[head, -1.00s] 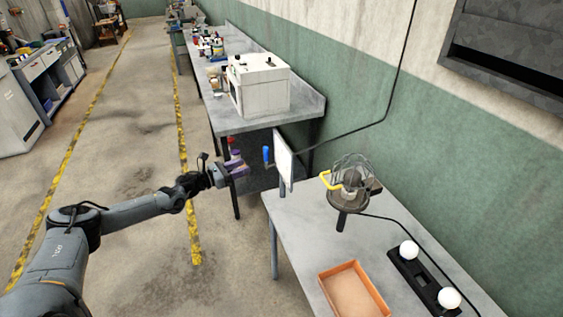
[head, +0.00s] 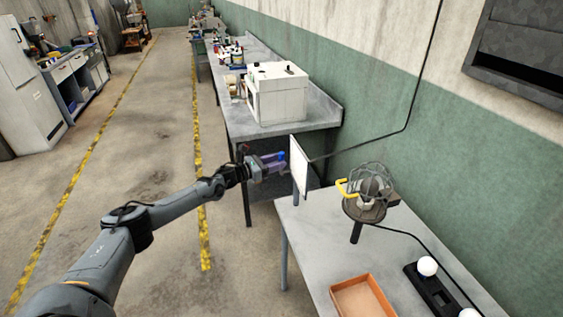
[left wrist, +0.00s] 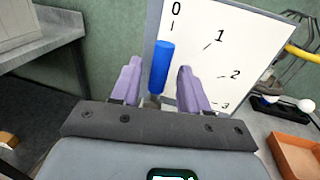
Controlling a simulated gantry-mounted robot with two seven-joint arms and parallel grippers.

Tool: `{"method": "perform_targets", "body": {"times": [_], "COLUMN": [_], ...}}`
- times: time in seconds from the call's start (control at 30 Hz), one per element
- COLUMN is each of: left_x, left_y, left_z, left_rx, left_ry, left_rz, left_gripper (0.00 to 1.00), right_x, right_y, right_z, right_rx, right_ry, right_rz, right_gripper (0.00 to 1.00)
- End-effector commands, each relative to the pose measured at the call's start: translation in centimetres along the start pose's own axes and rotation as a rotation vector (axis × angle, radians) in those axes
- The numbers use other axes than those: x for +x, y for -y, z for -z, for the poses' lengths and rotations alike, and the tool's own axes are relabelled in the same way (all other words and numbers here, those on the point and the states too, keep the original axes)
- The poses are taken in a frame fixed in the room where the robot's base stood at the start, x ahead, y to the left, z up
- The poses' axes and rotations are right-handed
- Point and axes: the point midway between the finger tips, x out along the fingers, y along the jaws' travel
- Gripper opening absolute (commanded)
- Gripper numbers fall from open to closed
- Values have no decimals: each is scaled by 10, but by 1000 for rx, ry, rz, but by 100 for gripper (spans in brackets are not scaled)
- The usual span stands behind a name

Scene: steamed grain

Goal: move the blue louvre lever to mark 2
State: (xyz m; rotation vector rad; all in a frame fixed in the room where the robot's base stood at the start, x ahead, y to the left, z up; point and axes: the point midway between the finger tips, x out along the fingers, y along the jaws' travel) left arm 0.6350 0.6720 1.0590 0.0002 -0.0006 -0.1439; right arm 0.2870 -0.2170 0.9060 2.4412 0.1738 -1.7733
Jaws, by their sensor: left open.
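The blue louvre lever (left wrist: 161,67) stands upright in the left wrist view, its tip just under the 0 on the white marked plate (left wrist: 222,55). The plate carries marks 0, 1, 2 and 3; mark 2 (left wrist: 234,75) is on its right side. My left gripper (left wrist: 157,80) is open, with a purple finger on either side of the lever. I cannot tell whether a finger touches it. In the head view the left gripper (head: 272,162) is beside the plate (head: 298,162), and the lever's blue tip (head: 281,155) shows by the fingers. My right gripper is not in view.
A grey table (head: 318,235) holds a caged lamp (head: 368,192) with a yellow handle, an orange tray (head: 362,298) and a black base with white bulbs (head: 428,267). A white box (head: 276,92) stands on the farther bench. The floor left of the tables is clear.

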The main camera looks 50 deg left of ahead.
Motion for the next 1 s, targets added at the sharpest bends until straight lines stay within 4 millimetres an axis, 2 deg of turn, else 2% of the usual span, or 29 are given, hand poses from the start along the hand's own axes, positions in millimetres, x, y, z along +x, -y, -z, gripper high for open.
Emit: {"method": "perform_targets", "body": {"times": [0.3,0.77,1.0], "left_x": [22,26,26], "left_y": [0,0,0], "left_z": [1,0,0], "left_rx": [0,0,0], "left_ry": [0,-1,-1], "left_rz": [-1,0,0], "left_gripper": [45,45,8], "right_x": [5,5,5], "right_y": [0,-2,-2], "right_z": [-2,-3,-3], "right_rx": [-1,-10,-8], "right_ry": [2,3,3], "right_rz": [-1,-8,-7], "right_gripper": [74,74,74]}}
